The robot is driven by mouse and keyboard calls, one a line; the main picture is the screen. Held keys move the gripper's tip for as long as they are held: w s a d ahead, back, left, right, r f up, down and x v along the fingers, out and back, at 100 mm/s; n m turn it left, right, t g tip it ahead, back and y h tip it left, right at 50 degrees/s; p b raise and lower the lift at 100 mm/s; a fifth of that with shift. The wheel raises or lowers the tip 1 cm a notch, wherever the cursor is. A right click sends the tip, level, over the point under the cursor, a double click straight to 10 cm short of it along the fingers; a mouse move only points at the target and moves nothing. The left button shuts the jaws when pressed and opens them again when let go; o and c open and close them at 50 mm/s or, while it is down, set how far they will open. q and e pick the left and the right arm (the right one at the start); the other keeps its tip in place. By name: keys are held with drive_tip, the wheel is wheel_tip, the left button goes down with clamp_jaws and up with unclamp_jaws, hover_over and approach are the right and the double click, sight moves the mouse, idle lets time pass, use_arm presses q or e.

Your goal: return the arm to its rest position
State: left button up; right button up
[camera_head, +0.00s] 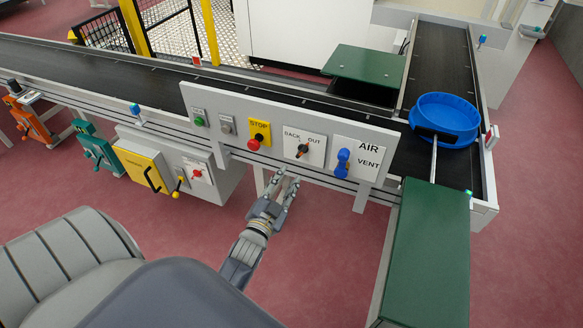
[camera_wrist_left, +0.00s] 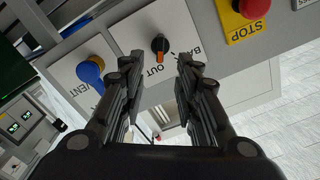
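My left gripper (camera_head: 283,186) is in front of the conveyor's control panel, below the BACK/OUT selector knob (camera_head: 303,149). Its two fingers are apart, with nothing between them. In the left wrist view the open fingers (camera_wrist_left: 157,85) frame the black selector knob with its orange mark (camera_wrist_left: 159,47), which lies beyond them. The gripper appears apart from the panel. My left arm (camera_head: 240,262) reaches up from the lower part of the head view. My right gripper is not in either view.
The control panel (camera_head: 232,112) carries a red STOP button (camera_head: 254,144) and a blue AIR/VENT lever (camera_head: 343,161). A blue round tub (camera_head: 446,117) sits on the right conveyor. A green table (camera_head: 425,250) stands at right. Red floor (camera_head: 320,270) is clear below the panel.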

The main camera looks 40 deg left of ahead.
use_arm(q)
drive_tip(key=shift+s+d, duration=0.15)
drive_tip(key=shift+s, duration=0.5)
drive_tip(key=s+d+f+g+h, duration=0.1)
drive_tip(key=s+d+f+g, duration=0.3)
drive_tip(key=f, duration=0.6)
drive_tip(key=s+d+f+g+h, duration=0.1)
drive_tip(key=s+d+f+g, duration=0.3)
drive_tip(key=f, duration=0.7)
drive_tip(key=s+d+f+g+h, duration=0.1)
drive_tip(key=s+d+f+h, duration=0.15)
drive_tip(key=s+f, duration=0.55)
drive_tip(key=s+f+g, duration=0.2)
drive_tip(key=s+f, duration=0.3)
drive_tip(key=s, duration=0.3)
drive_tip(key=s+f+g, duration=0.3)
drive_tip(key=s+f, duration=0.2)
drive_tip(key=s, duration=0.4)
drive_tip(key=s+f+n+g, duration=0.1)
drive_tip(key=s+f+g, duration=0.1)
drive_tip(key=s+f, duration=0.4)
drive_tip(key=shift+s+d+g, duration=0.3)
drive_tip(key=shift+s+d, duration=0.1)
drive_tip(key=shift+s, duration=0.75)
